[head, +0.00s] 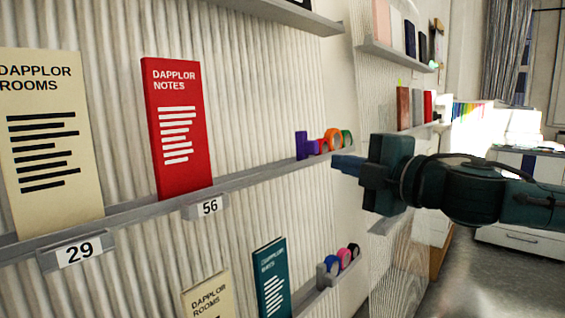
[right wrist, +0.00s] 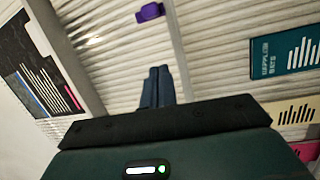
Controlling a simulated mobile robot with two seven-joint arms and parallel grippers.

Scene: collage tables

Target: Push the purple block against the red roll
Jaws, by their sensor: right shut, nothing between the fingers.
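The purple block (head: 301,146) stands upright on the narrow grey wall shelf in the head view, at the left end of a row of coloured rolls. A red roll (head: 322,147) shows only in part in that row, so I cannot tell its gap to the block. My right gripper (head: 346,164) is shut and empty, in front of the shelf and to the right of the row. In the right wrist view its closed fingers (right wrist: 157,86) point toward the shelf, and a purple thing (right wrist: 150,12), likely the block, lies beyond them. My left gripper is out of view.
The shelf (head: 245,182) also holds a red booklet (head: 178,128) and a cream booklet (head: 48,140). An orange roll (head: 333,138) and a green roll (head: 348,138) stand near the red one. A lower shelf carries a teal booklet (head: 271,280) and more rolls. The shelf between red booklet and block is clear.

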